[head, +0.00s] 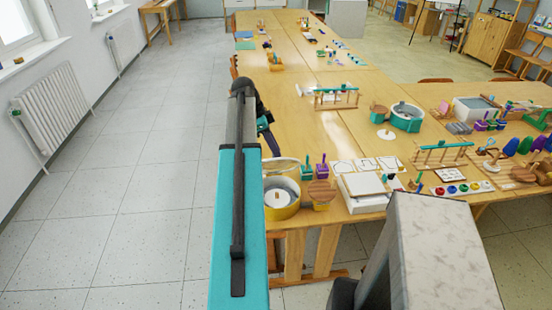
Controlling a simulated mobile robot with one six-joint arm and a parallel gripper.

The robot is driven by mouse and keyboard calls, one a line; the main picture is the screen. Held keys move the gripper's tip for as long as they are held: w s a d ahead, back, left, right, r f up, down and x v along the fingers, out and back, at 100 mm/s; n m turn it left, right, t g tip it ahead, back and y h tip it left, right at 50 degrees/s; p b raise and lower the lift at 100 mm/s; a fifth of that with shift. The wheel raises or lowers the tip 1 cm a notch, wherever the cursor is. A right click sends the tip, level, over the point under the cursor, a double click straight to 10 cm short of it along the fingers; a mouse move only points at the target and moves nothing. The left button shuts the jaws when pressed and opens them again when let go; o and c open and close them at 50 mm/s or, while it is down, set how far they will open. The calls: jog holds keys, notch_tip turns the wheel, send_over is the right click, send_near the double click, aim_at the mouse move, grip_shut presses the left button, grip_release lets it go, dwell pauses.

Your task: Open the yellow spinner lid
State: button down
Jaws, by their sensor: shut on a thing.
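The yellow spinner (283,212) is a round yellow drum at the near left corner of the long wooden table. Its grey inside and a small pale knob in the middle show. The lid (283,163), a pale tan disc, is raised and tilted at the back of the drum. My gripper (274,150), dark with teal parts, reaches down from the end of my arm to the lid's upper edge. It is shut on the lid; its fingertips are small and partly hidden, so the exact grip is hard to see.
A brown disc on a yellow base (322,192) stands just right of the spinner. A teal drum (405,117) stands farther right. Floor left of the table is clear.

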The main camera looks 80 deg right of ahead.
jog(key=w+d+h+b, duration=0.1)
jog(key=w+d, duration=0.2)
jog(key=d, duration=0.2)
jog(key=shift+d+f+t, duration=0.3)
jog(key=shift+d+f, duration=0.1)
jog(key=shift+f, duration=0.05)
jog(key=c, duration=2.5)
grip_release()
jog(key=shift+w+d+f+b, duration=0.15)
jog(key=shift+d+b, duration=0.1)
jog(key=shift+d, duration=0.3)
jog(key=shift+w+d+f+b, duration=0.1)
jog(key=shift+d+b, duration=0.15)
jog(key=shift+d, duration=0.25)
jog(key=o, duration=0.3)
jog(key=shift+s+a, duration=0.1)
jog(key=shift+a, duration=0.05)
jog(key=shift+o, duration=0.2)
jog(key=r, duration=0.1)
jog(key=d+r, duration=0.1)
jog(key=shift+r, duration=0.35)
jog(key=o, duration=0.3)
jog(key=shift+d+f, duration=0.3)
jog(key=shift+w+d+r+p, duration=0.15)
jog(key=shift+w+d, duration=2.3)
jog(key=shift+d, duration=0.15)
jog(key=shift+w+d+r+p, duration=0.1)
jog(key=shift+w+d+p, duration=0.05)
jog(key=shift+w+d, duration=2.35)
